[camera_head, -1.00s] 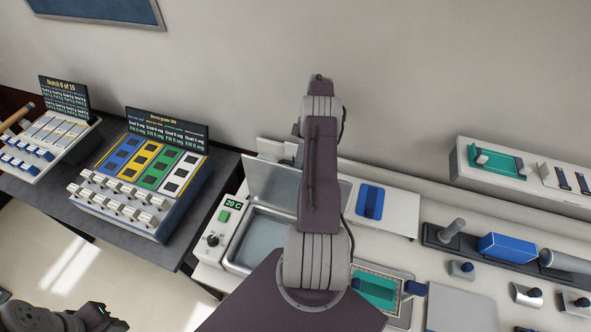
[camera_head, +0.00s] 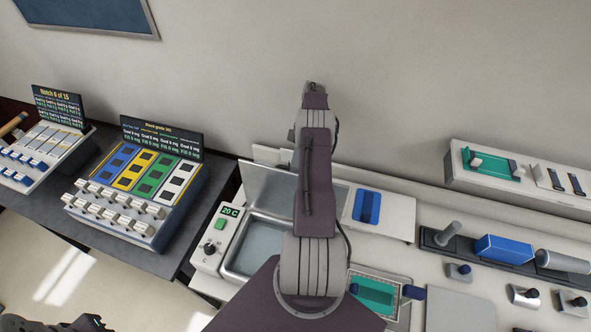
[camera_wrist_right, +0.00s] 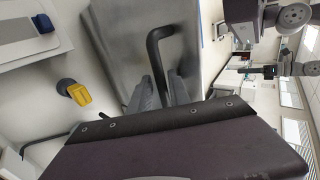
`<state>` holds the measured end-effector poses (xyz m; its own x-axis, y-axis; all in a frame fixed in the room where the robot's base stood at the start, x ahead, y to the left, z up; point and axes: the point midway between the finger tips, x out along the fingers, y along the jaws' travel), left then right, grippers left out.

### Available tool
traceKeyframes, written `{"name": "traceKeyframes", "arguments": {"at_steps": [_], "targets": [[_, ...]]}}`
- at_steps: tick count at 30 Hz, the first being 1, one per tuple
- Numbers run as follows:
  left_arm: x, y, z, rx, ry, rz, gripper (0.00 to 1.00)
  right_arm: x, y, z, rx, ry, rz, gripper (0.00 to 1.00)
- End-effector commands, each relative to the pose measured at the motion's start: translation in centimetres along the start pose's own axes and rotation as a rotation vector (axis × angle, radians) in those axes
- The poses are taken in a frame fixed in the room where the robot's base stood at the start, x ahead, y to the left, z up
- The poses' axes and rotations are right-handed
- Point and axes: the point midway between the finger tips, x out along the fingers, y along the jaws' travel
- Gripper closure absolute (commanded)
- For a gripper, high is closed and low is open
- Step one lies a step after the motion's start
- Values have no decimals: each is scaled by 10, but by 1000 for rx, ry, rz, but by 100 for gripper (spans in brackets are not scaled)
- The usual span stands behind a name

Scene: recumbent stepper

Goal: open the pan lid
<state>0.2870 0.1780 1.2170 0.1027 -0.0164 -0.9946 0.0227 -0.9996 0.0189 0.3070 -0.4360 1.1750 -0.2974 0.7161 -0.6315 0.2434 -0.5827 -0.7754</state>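The pan (camera_head: 234,272) is a shallow metal basin beside a control box reading 20 C. Its grey metal lid (camera_head: 268,187) stands tilted up at the pan's back edge, so the pan's inside shows. In the right wrist view the lid (camera_wrist_right: 130,35) carries a bent black handle (camera_wrist_right: 155,42). My right gripper (camera_wrist_right: 163,88) has its fingers at the handle's near leg, which runs down between them. Whether they press on it is unclear.
A control panel with coloured strips (camera_head: 148,170) stands on the dark table to the left. A blue-topped block (camera_head: 367,206) and a teal tray (camera_head: 372,297) lie right of my arm. Cylinders and a blue box (camera_head: 504,249) stand further right. The wall is behind.

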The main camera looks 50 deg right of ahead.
Motion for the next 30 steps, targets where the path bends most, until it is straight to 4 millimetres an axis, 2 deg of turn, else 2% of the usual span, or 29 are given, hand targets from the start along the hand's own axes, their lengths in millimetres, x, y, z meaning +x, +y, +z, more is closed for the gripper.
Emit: {"name": "traceKeyframes", "arguments": {"at_steps": [5, 12, 13, 15, 20, 30], "targets": [[-11, 0, -1, 0, 0, 0, 64, -7, -9, 0, 0, 0, 0, 77], [-54, 1, -6, 0, 0, 0, 64, -32, -38, -1, 0, 0, -1, 77], [-55, 1, -6, 0, 1, 0, 64, -33, -39, 0, 0, 1, -1, 77], [-41, 1, -4, 0, 0, 0, 64, -28, -36, 8, 0, 2, -1, 77], [-33, 1, -3, 0, 0, 0, 64, -29, -47, 25, 1, 2, 1, 77], [0, 0, 0, 0, 0, 0, 64, -35, -85, 83, 3, 2, 2, 77]]}}
